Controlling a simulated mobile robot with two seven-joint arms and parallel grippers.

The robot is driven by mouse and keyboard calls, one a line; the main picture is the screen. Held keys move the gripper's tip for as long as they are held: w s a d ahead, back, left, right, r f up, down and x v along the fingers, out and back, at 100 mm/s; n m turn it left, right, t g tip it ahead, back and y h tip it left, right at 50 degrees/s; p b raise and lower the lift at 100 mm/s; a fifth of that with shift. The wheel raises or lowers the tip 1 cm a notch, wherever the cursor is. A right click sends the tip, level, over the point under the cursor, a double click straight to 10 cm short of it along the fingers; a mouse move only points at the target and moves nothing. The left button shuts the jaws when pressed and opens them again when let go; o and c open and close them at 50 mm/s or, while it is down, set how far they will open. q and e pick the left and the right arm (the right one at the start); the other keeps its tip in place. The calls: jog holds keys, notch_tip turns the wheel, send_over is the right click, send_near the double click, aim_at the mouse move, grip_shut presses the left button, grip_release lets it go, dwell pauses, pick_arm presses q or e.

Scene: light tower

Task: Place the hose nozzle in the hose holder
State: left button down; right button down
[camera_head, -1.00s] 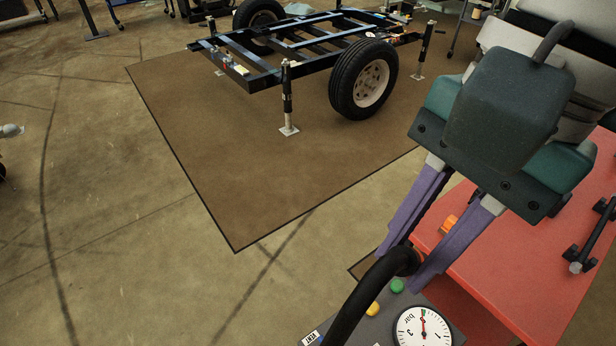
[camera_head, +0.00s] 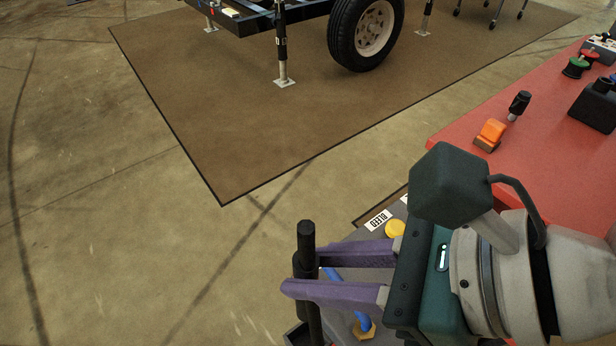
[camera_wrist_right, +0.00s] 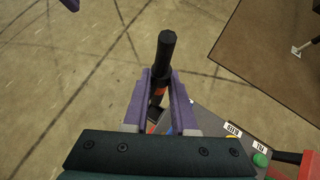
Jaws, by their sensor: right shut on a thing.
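The hose nozzle (camera_head: 306,236) is a black rod, close to upright in the head view. My right gripper (camera_head: 304,275) is shut on it, with the purple fingers on either side. The wrist view also shows the nozzle (camera_wrist_right: 166,52), its end pointing out past the fingertips of the right gripper (camera_wrist_right: 161,82). A dark edge (camera_head: 296,335) shows below the nozzle at the bottom of the head view; I cannot tell whether it is the hose holder.
A grey panel (camera_head: 350,236) with a yellow button (camera_head: 395,228) and a blue hose (camera_head: 361,319) lies under the right gripper. A red surface (camera_head: 540,155) with an orange switch (camera_head: 491,133) is at right. Open floor (camera_head: 110,250) is at left; a trailer wheel (camera_head: 368,32) stands behind.

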notch_tip(320, 180, down, 19)
jog(key=b, duration=1.1)
jog(key=c, duration=1)
grip_release()
jog(key=shift+r, duration=0.1)
